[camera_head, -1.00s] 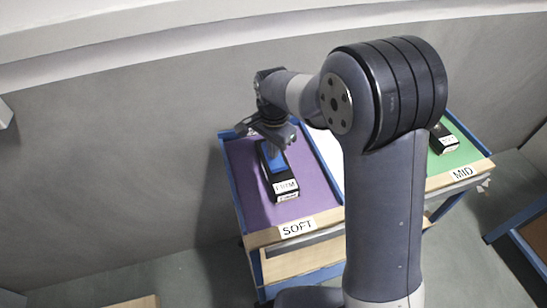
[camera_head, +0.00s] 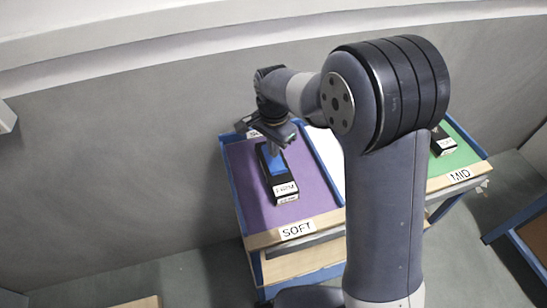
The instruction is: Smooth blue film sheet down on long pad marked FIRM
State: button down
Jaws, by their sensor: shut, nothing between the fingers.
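The long black pad marked FIRM (camera_head: 283,185) lies on the purple mat of the section labelled SOFT. The blue film sheet (camera_head: 274,164) lies over the far half of the pad's top. My gripper (camera_head: 275,147) points down at the far end of the film, shut, with nothing held. Whether its tips touch the film is not clear, and the gripper hides the pad's far end.
The purple mat (camera_head: 310,197) has free room around the pad. A SOFT label (camera_head: 298,230) is on the cart's wooden front edge. A green section (camera_head: 463,157) labelled MID, with another black pad (camera_head: 443,141), is at right. My arm hides the middle.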

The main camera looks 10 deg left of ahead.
aim_at(273, 159)
notch_tip(273, 159, up, 7)
jog(key=p, duration=0.4)
jog(key=shift+f, duration=0.15)
dwell(0.4)
